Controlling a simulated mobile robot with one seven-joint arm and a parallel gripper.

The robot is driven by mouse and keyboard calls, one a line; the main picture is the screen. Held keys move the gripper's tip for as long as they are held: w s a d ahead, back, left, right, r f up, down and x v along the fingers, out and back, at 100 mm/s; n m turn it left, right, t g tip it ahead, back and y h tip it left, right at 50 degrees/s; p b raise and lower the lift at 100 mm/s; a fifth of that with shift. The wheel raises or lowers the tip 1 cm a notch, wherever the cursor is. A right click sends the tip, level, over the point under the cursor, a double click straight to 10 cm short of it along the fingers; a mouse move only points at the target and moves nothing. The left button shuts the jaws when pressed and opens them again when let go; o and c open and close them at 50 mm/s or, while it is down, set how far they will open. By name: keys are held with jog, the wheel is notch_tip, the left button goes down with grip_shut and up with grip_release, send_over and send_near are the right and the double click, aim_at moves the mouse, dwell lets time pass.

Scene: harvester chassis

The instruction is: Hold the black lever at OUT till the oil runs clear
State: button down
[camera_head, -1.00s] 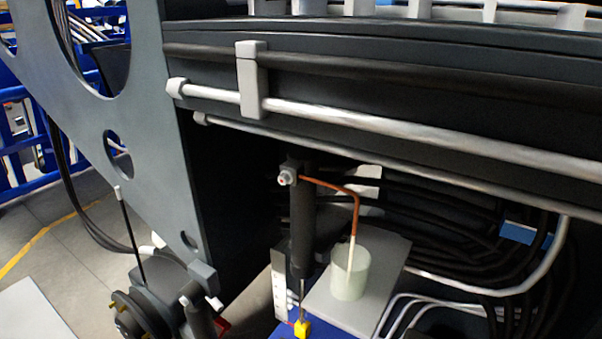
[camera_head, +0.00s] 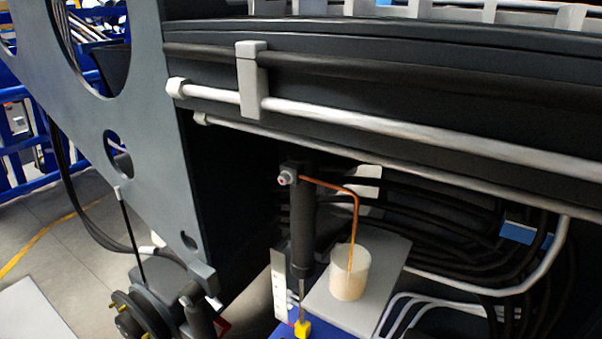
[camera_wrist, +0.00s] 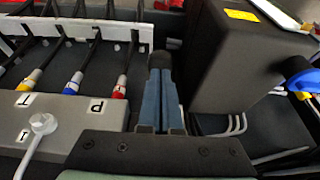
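In the wrist view my gripper (camera_wrist: 161,72) has its two blue fingers close together. A dark, round-topped piece that looks like the black lever (camera_wrist: 160,58) shows at their tips. The fingers hide most of it, and I see no OUT mark. My gripper does not show in the head view.
In the wrist view a grey block with T and P labels (camera_wrist: 97,105) and several hoses lies left, with a white lever (camera_wrist: 42,124). A large dark box (camera_wrist: 232,60) stands close on the right. In the head view the jar stands on a grey plate (camera_head: 392,262).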

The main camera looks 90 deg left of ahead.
jog(key=shift+s+f, duration=0.1)
notch_tip(320, 180, up, 8)
jog(key=p, duration=0.6)
jog(key=shift+f, duration=0.2)
jog(key=b+v, duration=0.3)
jog(key=v, duration=1)
